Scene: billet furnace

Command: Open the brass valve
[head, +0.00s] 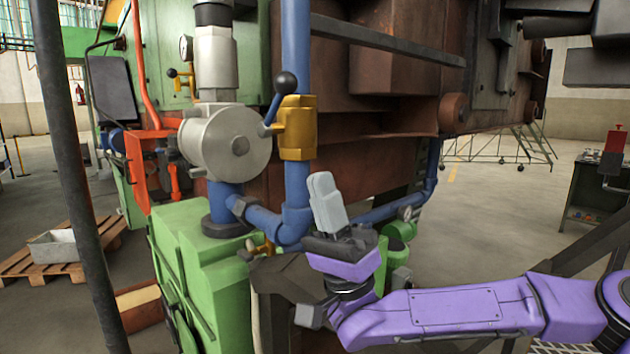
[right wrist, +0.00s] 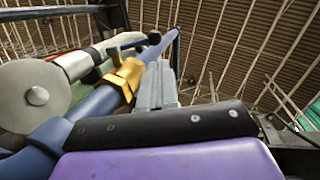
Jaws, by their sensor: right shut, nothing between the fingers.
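The brass valve (head: 297,128) sits on a vertical blue pipe in the head view, right of a round grey housing. Its blue lever (head: 273,108) rises to the left of the body and ends in a black ball knob (head: 286,83). My right gripper (head: 322,184) points upward just below and right of the valve, apart from it, with its grey fingers together and empty. In the right wrist view the brass valve (right wrist: 125,78) is left of my shut fingers (right wrist: 158,75), and the knob (right wrist: 154,37) shows beyond them. My left gripper is not in view.
The grey round housing (head: 224,143) stands left of the valve above a green machine base (head: 205,265). Blue pipes (head: 375,215) run below the valve. A dark upright post (head: 75,170) crosses the left side. Open floor (head: 470,235) lies to the right.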

